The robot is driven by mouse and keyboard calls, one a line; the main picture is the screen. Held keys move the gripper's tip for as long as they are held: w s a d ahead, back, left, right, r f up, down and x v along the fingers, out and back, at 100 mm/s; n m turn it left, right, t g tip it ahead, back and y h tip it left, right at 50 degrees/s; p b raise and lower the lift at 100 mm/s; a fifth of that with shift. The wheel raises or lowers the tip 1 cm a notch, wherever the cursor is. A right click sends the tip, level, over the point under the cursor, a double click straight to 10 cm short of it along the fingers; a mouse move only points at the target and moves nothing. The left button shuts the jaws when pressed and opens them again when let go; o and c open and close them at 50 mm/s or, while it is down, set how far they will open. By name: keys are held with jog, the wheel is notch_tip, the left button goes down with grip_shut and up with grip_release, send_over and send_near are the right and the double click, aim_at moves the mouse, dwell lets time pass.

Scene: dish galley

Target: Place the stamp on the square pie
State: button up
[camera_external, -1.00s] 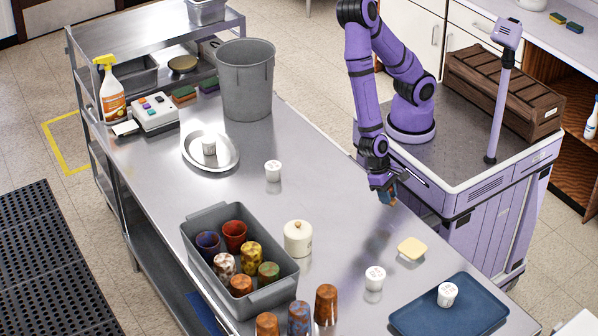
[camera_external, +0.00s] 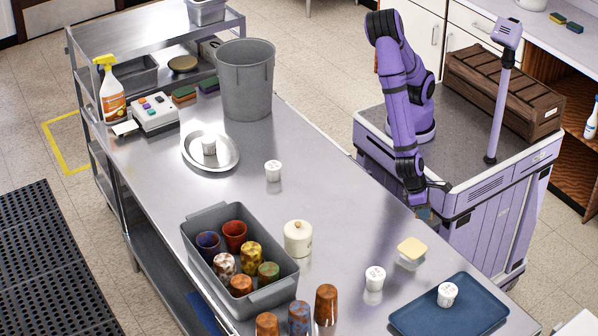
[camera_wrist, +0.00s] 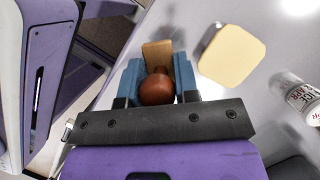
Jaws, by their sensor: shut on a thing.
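The square pie (camera_external: 411,249) is a pale yellow block with rounded corners, lying on the steel counter near its right edge. In the wrist view the pie (camera_wrist: 232,56) is up and to the right of my gripper. My gripper (camera_wrist: 157,80) has blue fingers shut on the stamp (camera_wrist: 157,89), which shows a round reddish-brown knob and a tan wooden part. In the external view my gripper (camera_external: 424,212) is at the counter's right edge, just behind the pie and apart from it. The stamp's underside is hidden.
A lidded cream jar (camera_external: 298,239) and a grey bin of tumblers (camera_external: 267,300) are to the left.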

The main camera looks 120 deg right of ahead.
send_over(416, 248)
jog(key=shift+w+d+f, duration=0.4)
jog(key=shift+d+f, duration=0.05)
jog(key=shift+f, duration=1.75)
jog(key=shift+f, duration=0.1)
jog(key=o, duration=0.9)
jog(key=v, duration=1.2)
